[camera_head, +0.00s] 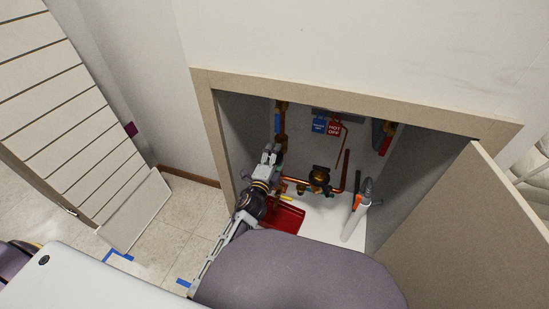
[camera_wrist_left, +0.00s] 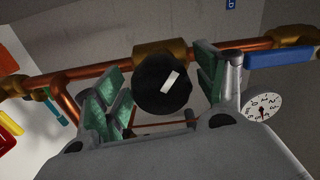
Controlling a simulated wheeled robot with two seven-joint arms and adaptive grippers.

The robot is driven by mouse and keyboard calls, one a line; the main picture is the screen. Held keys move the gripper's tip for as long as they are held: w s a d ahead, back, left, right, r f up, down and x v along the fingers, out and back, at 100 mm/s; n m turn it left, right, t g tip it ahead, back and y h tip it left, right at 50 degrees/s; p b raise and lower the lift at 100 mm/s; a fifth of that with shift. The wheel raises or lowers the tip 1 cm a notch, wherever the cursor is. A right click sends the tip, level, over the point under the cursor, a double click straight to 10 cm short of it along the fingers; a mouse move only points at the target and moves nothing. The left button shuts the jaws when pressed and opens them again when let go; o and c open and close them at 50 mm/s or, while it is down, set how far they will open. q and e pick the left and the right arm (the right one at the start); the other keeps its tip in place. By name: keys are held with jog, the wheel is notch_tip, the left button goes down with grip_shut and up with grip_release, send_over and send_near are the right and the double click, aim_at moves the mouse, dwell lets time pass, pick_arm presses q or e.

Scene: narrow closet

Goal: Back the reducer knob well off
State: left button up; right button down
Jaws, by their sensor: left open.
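The reducer knob (camera_wrist_left: 163,84) is black and round with a white mark on its face. In the head view the left gripper (camera_head: 268,155) is at the left of the opening. My right gripper is not in view.
A pressure gauge (camera_wrist_left: 262,108) and a blue lever handle (camera_wrist_left: 280,57) are close to the right finger. A red tray (camera_head: 288,219) and a white-and-orange cylinder (camera_head: 355,217) are on the closet floor. The closet frame (camera_head: 350,96) and open door (camera_head: 475,220) bound the space.

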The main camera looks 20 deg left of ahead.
pick_arm(q)
jog(key=shift+m, duration=0.3)
